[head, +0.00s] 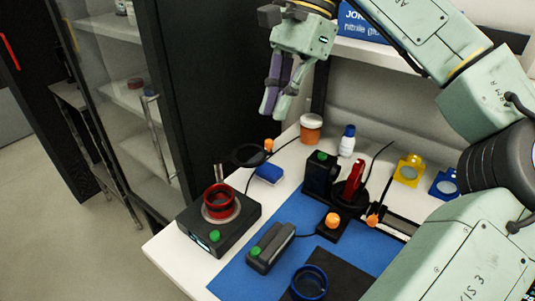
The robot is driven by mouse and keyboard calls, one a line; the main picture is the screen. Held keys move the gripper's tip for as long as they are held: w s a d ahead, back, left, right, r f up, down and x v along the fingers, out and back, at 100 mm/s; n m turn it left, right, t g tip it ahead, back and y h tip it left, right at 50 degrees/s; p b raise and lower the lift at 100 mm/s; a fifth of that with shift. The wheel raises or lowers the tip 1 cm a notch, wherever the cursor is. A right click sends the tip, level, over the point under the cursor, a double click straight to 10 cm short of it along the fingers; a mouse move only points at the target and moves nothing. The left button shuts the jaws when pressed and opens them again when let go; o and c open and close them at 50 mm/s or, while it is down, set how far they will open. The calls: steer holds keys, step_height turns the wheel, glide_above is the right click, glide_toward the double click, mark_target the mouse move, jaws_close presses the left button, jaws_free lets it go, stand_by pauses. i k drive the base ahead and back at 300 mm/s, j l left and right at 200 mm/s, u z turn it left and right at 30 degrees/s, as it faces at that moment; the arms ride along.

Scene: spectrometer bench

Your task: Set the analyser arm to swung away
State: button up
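My gripper (276,108) hangs at the upper middle of the head view, pointing down. Its fingers look apart, with nothing seen between them. It is above and behind the bench instruments, touching none of them. A red upright piece (354,180) stands on a dark round base beside a black box with a green top button (320,172). An orange knob (372,220) sits just right of that base, by a dark rail. I cannot tell which of these parts is the analyser arm.
A black device with a red ring (218,198) stands at the bench's left. A grey box with a green button (270,247), an orange-topped block (332,221) and a blue ring (309,282) are in front. Bottles, yellow and blue holders stand behind. A glass cabinet (125,95) is left.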

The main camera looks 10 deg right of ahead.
mark_target(246, 155)
steer(key=k, duration=1.3)
